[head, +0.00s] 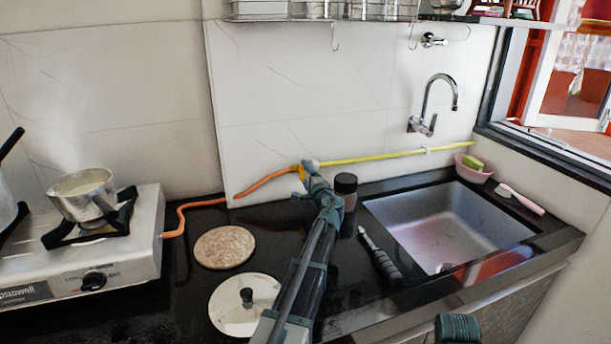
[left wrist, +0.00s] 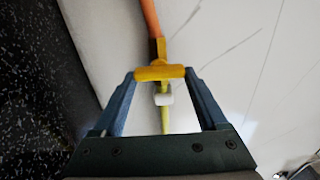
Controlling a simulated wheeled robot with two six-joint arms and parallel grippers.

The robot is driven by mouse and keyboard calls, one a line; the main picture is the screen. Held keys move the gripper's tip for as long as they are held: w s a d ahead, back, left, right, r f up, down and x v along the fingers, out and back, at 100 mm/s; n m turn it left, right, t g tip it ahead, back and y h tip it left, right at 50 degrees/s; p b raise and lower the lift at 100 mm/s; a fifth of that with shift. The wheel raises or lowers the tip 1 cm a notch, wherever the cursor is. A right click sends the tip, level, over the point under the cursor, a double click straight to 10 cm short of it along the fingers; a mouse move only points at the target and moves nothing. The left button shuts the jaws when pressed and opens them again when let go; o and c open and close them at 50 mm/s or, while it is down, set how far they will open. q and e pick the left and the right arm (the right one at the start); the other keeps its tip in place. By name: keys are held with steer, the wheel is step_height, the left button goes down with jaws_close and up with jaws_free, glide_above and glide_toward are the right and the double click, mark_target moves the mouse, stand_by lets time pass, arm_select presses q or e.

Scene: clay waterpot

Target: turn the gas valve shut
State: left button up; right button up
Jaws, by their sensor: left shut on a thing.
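The gas valve's yellow handle (left wrist: 160,73) is between the fingertips of my left gripper (left wrist: 159,76), which is shut on it. In the left wrist view the handle lies crosswise to the hose line. In the head view only a bit of the yellow valve (head: 302,172) shows beside my left gripper (head: 309,172), low on the tiled wall. An orange hose (head: 265,181) runs from the valve to the stove (head: 100,255), and a yellow pipe (head: 375,157) goes right along the wall.
A dark-lidded jar (head: 345,188) stands close to the right of my left gripper. A round board (head: 224,247), a pot lid (head: 243,304) and a dark-handled tool (head: 380,256) lie on the black counter. A steaming pot (head: 85,194) sits on the stove. The sink (head: 440,225) is at right.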

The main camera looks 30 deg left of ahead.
arm_select(q)
steer(key=shift+s+a+r, duration=0.2)
steer(key=shift+a, duration=0.15)
steer(key=o, duration=1.1)
steer(key=shift+s+r, duration=0.15)
steer(key=shift+o, duration=1)
steer(key=shift+s+r, duration=0.15)
steer(key=shift+d, duration=0.25)
steer(key=v, duration=1.3)
steer(key=shift+s+d+p, duration=0.2)
steer(key=shift+p, duration=0.15)
steer(key=shift+r, duration=0.15)
